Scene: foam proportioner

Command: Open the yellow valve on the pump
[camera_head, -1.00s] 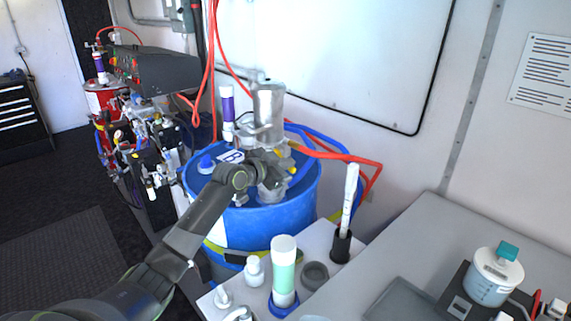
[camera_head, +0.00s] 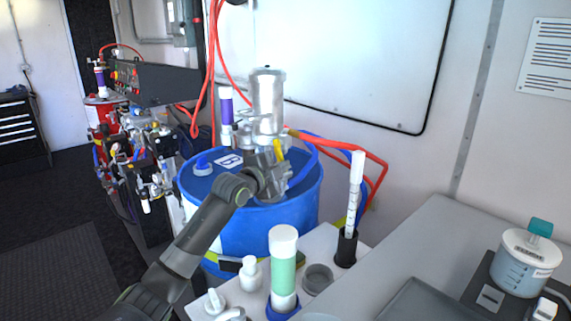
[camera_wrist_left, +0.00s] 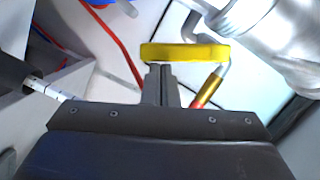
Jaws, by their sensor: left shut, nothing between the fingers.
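The pump (camera_head: 268,105) is a grey metal cylinder standing on the blue drum (camera_head: 245,228). Its yellow valve handle (camera_head: 279,151) shows as a small yellow piece just beyond my left gripper (camera_head: 277,172). In the left wrist view the yellow valve handle (camera_wrist_left: 185,53) is a bar lying across the picture. My left gripper (camera_wrist_left: 161,84) is shut and empty there, its fingertips just below the bar's left half; I cannot tell whether they touch it. The silver pump body (camera_wrist_left: 262,25) is at the upper right. My right gripper is not in view.
A red hose (camera_head: 345,152) runs from the pump to the right. A white shelf in front holds a green-filled cylinder (camera_head: 283,270) and a white tube (camera_head: 355,190) in a black holder. A grey counter (camera_head: 430,235) with a clear container (camera_head: 525,262) is at the right.

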